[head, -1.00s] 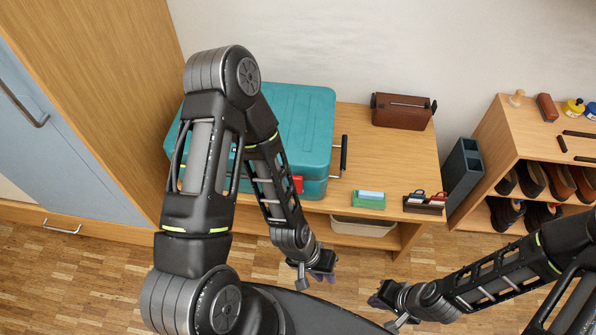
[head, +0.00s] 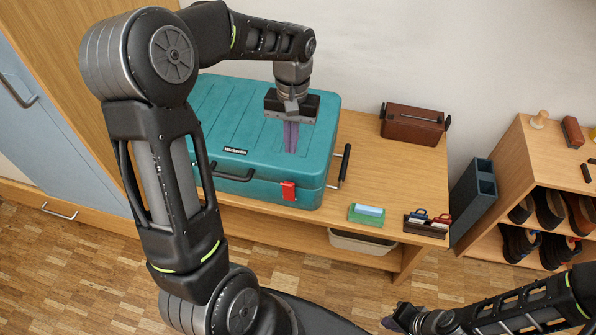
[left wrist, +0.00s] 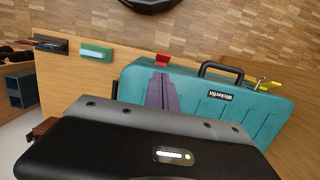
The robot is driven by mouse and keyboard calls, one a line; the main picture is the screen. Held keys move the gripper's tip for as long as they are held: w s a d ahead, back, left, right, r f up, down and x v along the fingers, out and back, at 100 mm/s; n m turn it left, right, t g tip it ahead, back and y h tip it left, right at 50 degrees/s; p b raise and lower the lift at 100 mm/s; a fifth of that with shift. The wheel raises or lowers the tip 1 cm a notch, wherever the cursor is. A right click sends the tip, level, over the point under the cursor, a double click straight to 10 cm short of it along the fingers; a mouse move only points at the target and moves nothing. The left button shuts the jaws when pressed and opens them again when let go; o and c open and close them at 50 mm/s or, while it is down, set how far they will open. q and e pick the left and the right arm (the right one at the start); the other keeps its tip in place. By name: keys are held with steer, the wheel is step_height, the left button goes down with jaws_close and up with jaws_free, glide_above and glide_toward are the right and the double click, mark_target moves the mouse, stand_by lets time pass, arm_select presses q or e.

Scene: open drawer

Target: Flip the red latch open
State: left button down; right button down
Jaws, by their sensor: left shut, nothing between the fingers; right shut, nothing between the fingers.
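The teal case (head: 235,115) lies closed on the wooden bench, with a black carry handle on its front. The red latch (head: 288,191) is on the case's front face, near the right end; in the left wrist view the red latch (left wrist: 162,60) shows at the case's edge. My left gripper (head: 291,150) points down over the right part of the lid, behind the latch and apart from it, with its purple fingers together and empty. Its fingers (left wrist: 160,92) show over the lid in the left wrist view. My right gripper (head: 390,322) is low at the bottom edge, shut, far from the case.
A black side handle (head: 345,166) sticks out right of the case. A green box (head: 366,214), a small brown rack (head: 427,225) and a brown case (head: 413,125) stand on the bench (head: 390,180). A yellow latch (left wrist: 264,84) shows in the left wrist view. A shoe shelf stands right.

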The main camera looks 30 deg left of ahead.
mark_target(290, 173)
stand_by(0.4)
arm_select(q)
steer(key=f, duration=0.3)
steer(key=s+f, duration=0.1)
steer(key=f, duration=0.5)
steer(key=shift+s+d+f, duration=0.15)
steer(key=shift+s+f, duration=0.1)
steer(key=shift+f, duration=0.1)
steer(key=shift+b, duration=0.3)
steer(key=shift+s+d+f+b, duration=0.1)
steer(key=shift+s+b, duration=0.05)
steer(key=shift+b, duration=0.2)
steer(key=shift+s+t, duration=0.2)
steer(key=shift+t, duration=0.1)
steer(key=shift+s+d+b, duration=0.1)
steer(key=shift+b, duration=0.25)
